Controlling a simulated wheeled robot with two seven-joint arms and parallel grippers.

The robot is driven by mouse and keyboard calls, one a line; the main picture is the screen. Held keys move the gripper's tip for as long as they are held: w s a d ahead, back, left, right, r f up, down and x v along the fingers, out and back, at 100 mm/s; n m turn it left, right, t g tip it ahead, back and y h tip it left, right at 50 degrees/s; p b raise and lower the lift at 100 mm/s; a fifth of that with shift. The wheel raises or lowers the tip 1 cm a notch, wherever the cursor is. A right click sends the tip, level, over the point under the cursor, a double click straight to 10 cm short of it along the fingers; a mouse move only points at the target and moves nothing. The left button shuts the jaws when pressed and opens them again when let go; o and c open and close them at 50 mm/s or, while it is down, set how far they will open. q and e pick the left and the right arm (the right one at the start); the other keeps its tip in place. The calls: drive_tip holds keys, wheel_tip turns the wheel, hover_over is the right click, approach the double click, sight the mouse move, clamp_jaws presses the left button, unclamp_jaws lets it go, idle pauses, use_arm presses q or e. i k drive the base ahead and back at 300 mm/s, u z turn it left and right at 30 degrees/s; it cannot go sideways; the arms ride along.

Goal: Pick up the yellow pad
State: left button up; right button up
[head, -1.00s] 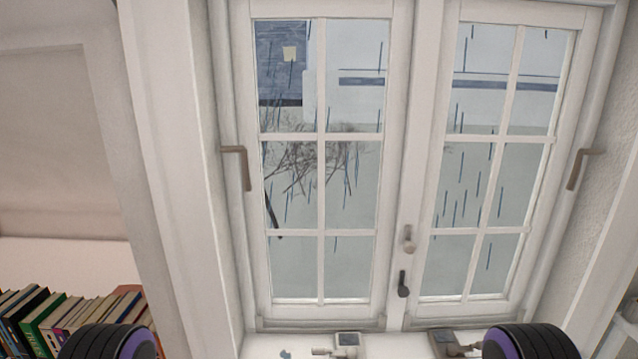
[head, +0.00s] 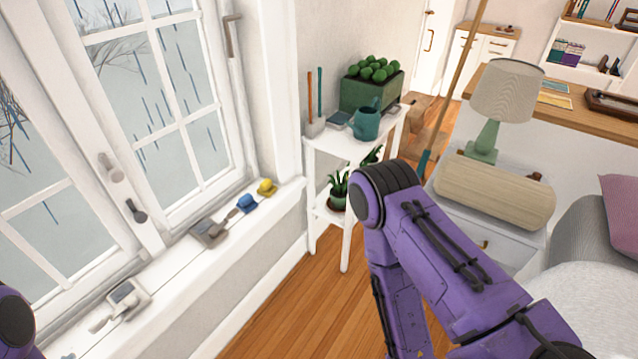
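I cannot tell for certain which thing is the yellow pad. A flat yellow sheet or pad (head: 555,101) lies on the wooden top at the far right, beside a pale bluish flat piece (head: 554,87). A small rounded yellow object (head: 266,188) sits at the far end of the window sill, next to a blue one (head: 246,203). My purple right arm rises in the middle of the head view, and a bit of my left arm shows at the lower left edge. Neither gripper is in view.
The window sill (head: 165,262) also holds grey gadgets (head: 209,232). A white shelf stand (head: 345,148) carries a green planter (head: 371,92) and a teal watering can (head: 367,124). A lamp (head: 507,92) and a bed (head: 600,258) are at the right. Wooden floor (head: 285,310) shows between.

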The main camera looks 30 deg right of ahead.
sight(266, 189)
drive_tip(key=u, duration=0.85)
drive_tip(key=i, duration=0.6)
drive_tip(key=z, duration=0.6)
